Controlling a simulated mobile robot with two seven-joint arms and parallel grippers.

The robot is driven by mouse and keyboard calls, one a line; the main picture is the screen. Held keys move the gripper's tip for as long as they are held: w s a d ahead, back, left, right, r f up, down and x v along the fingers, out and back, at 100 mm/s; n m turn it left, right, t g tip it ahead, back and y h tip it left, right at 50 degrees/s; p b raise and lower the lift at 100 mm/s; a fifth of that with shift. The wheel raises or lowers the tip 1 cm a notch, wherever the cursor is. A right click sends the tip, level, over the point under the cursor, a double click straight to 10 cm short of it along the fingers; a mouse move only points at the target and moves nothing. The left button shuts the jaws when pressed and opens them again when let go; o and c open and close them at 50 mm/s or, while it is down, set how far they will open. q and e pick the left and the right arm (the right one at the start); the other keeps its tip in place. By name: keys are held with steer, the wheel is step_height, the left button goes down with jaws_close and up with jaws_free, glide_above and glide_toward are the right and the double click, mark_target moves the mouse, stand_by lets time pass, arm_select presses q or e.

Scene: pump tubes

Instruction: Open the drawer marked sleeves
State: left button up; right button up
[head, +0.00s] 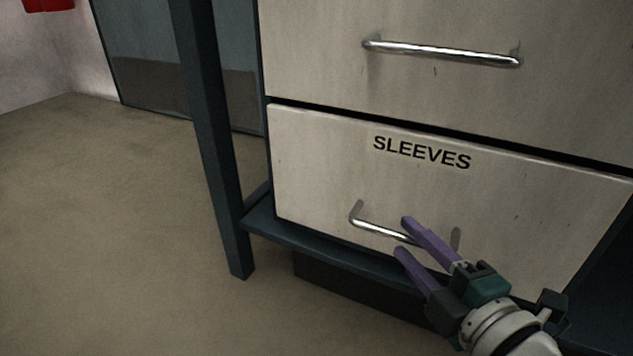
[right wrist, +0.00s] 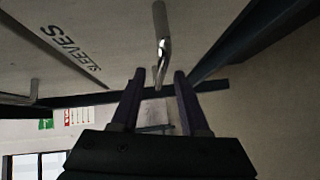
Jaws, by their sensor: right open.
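The drawer marked SLEEVES (head: 320,160) is the lower pale drawer in the head view, and its front looks closed against the cabinet. Its metal bar handle (head: 375,226) sits low on the front, its right part partly covered by my gripper. My right gripper (head: 403,234) is open, its purple fingertips at the handle, one above and one below the bar in the picture. In the right wrist view the handle (right wrist: 162,35) reaches down between the open fingertips (right wrist: 159,76). I cannot tell whether they touch it. My left gripper is not in view.
Another drawer (head: 330,45) with a bar handle (head: 440,53) is directly above. A dark frame leg (head: 212,140) and lower rail (head: 320,250) border the cabinet's left and underside. The floor (head: 110,220) to the left is clear.

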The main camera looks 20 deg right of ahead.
steer(key=shift+w+d+f+b, duration=0.15)
steer(key=shift+w+b, duration=0.15)
steer(key=shift+w, duration=0.8)
steer(key=shift+c, duration=0.2)
jaws_close()
stand_by(0.5)
